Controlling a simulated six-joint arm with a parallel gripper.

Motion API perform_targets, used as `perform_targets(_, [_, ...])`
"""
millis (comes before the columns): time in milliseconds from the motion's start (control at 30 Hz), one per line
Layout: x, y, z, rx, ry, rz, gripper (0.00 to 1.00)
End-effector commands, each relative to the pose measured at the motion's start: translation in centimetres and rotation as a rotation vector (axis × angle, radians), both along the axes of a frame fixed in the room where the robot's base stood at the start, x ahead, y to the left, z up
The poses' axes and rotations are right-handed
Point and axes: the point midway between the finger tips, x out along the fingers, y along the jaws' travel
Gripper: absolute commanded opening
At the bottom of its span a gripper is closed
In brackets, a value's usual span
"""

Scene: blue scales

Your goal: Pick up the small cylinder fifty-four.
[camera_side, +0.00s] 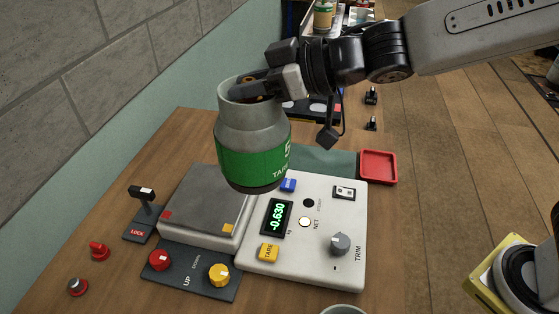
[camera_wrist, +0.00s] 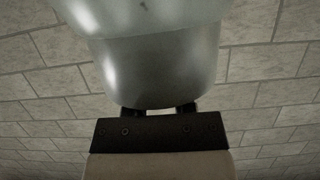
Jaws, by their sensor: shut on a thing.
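A grey metal cylinder with a green label band (camera_side: 252,155) hangs in the air above the scale in the side view. The label shows a "5" and part of the word "TARE"; the rest is turned out of sight. My gripper (camera_side: 258,90) is shut on the cylinder's rim at its open top. The cylinder is about upright, with its base clear of the panel below. In the wrist view the grey cylinder body (camera_wrist: 160,65) fills the upper middle, just beyond my gripper (camera_wrist: 160,110). The fingertips are mostly hidden.
The scale's grey weighing plate (camera_side: 205,198) is bare. Its white panel (camera_side: 330,255) has a display reading -0.630, a yellow TARE button and a TRIM knob. A red tray (camera_side: 378,167) stands behind at right. A lock lever (camera_side: 143,200) and red and yellow knobs stand at left and front.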

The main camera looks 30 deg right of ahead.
Motion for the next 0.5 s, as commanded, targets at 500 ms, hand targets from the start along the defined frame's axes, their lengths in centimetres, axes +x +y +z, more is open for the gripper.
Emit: perform_targets(500, [-1.6, -0.9, 1.1, 0.003, -0.004, 0.001, 0.00])
